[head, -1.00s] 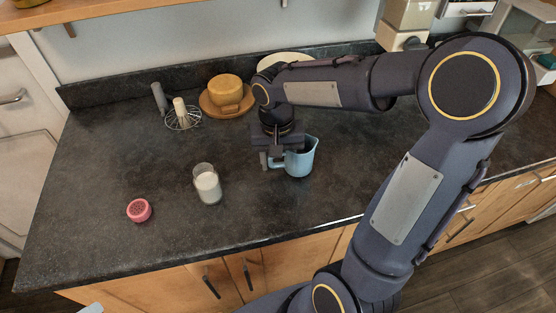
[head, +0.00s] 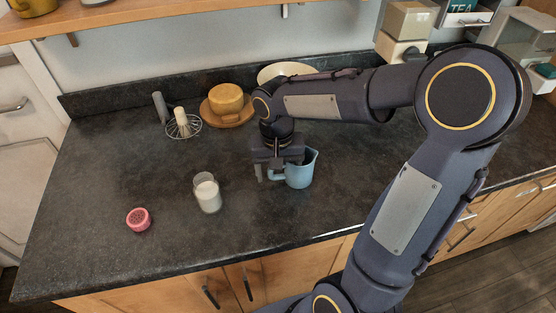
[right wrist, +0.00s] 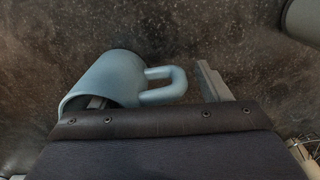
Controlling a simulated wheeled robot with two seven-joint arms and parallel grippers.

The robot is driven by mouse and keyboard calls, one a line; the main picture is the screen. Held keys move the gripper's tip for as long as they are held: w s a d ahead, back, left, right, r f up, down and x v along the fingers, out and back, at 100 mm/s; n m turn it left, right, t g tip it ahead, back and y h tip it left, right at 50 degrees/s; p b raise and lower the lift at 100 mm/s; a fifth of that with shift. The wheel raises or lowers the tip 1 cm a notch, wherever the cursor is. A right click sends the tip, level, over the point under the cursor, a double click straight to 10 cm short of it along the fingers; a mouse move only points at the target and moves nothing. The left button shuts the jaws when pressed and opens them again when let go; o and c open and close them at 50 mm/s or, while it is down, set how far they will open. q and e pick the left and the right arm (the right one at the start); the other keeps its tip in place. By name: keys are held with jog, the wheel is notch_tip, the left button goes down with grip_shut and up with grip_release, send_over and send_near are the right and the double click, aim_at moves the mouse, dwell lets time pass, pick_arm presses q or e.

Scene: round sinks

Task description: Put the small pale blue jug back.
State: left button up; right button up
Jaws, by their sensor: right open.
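The small pale blue jug (head: 299,175) stands upright on the dark countertop, and its spout points right in the head view. My right gripper (head: 279,167) is open over its handle side. In the right wrist view the jug (right wrist: 118,76) shows with its handle (right wrist: 165,86) between my two fingers (right wrist: 153,92). One finger dips inside the jug's mouth and the other is outside, past the handle, with a gap. My left gripper is not in view.
A glass of white liquid (head: 207,193) and a pink round item (head: 138,219) stand to the left. A whisk (head: 182,124), a yellow cup (head: 226,100) on a wooden saucer (head: 213,119) and a pale bowl (head: 283,70) are behind.

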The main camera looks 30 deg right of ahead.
notch_tip(320, 180, up, 11)
jog(key=shift+w+a+f+p, duration=0.1)
jog(key=shift+p, duration=0.2)
jog(key=shift+r, duration=0.4)
jog(key=shift+s+r, duration=0.2)
jog(key=shift+r, duration=0.05)
jog(key=s+a+f+n+t+y, duration=0.2)
jog(key=s+f+t, duration=0.1)
jog(key=s, duration=0.4)
jog(key=s+a+f+n+t+y, duration=0.2)
jog(key=s+a+f, duration=0.1)
jog(key=s, duration=0.4)
jog(key=shift+s+f+t, duration=0.15)
jog(key=shift+s+t, duration=0.1)
jog(key=shift+t, duration=0.15)
